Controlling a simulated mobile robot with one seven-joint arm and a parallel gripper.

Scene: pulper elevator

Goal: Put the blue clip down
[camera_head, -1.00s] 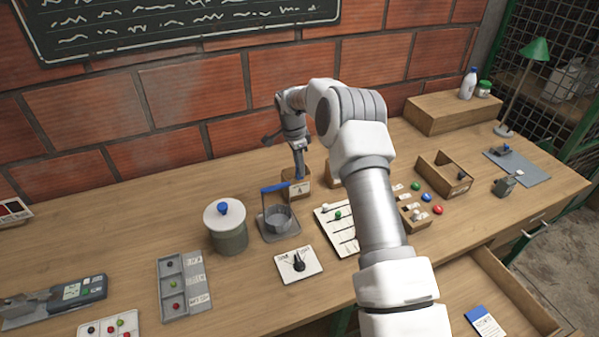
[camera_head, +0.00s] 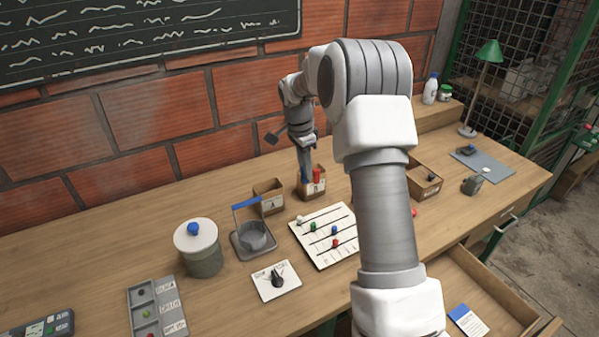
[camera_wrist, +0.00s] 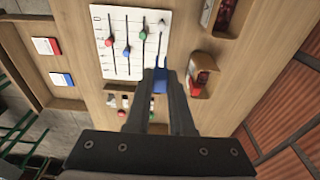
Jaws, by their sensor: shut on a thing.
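My gripper (camera_head: 305,172) points down at the back of the workbench, beside the brick wall. In the wrist view my gripper (camera_wrist: 160,88) is shut on the blue clip (camera_wrist: 160,80), which shows between the fingertips. In the head view the blue part (camera_head: 304,179) appears at the left side of a small wooden box (camera_head: 314,189) that holds a red thing (camera_head: 316,175). The wrist view shows this box (camera_wrist: 200,90) beside the clip. I cannot tell whether the clip is inside the box or above it.
Another small wooden box (camera_head: 268,205) stands to the left. A white board with coloured knobs (camera_head: 325,235) lies in front. A grey basket with a blue handle (camera_head: 252,240), a lidded pot (camera_head: 198,250) and a dial plate (camera_head: 276,281) stand at left. A drawer (camera_head: 490,300) is open at the front.

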